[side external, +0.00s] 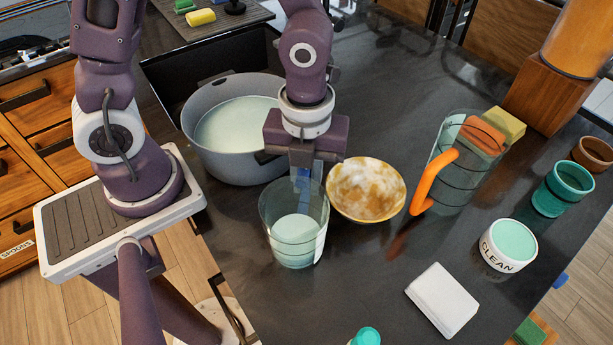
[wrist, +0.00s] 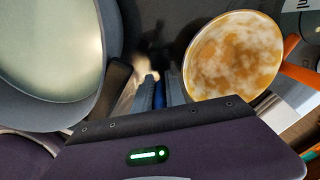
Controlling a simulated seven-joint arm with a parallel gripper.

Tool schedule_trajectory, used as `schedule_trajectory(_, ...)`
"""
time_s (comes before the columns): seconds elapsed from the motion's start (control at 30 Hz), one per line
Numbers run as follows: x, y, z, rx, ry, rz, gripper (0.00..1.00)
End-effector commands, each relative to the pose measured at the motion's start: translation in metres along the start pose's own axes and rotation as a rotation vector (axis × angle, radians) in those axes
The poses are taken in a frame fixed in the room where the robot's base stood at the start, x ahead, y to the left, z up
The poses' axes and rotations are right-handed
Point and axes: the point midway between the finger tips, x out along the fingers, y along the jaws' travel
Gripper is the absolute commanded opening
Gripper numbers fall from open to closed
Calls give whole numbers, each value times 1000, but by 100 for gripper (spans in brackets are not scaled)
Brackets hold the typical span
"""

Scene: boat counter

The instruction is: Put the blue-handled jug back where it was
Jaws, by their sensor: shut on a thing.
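The blue-handled jug (side external: 293,240) is clear, with pale liquid in its lower part. It is upright at the near side of the counter in the side external view, in front of the large grey pot. My gripper (side external: 303,172) is shut on its blue handle, which shows between the fingers in the wrist view (wrist: 158,95). I cannot tell whether the jug's base touches the counter. The jug's body is mostly hidden in the wrist view.
A grey pot (side external: 190,110) of pale liquid stands behind the jug. A stained bowl (side external: 367,188) is close at its right. Counter between jug and white block is clear.

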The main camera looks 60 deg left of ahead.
Motion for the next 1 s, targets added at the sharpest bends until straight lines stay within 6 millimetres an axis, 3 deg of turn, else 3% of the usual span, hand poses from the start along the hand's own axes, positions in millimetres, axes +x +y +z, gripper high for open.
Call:
schedule_trajectory(0.07, 3, 0, 0, 0, 1, 2, 0)
schedule_trajectory(0.1, 3, 0, 0, 0, 1, 2, 21)
schedule_trajectory(0.13, 2, 0, 0, 0, 0, 1, 24)
schedule_trajectory(0.5, -4, 0, 0, -1, -1, -1, 24)
schedule_trajectory(1.0, -100, -1, 1, -2, -3, -2, 24)
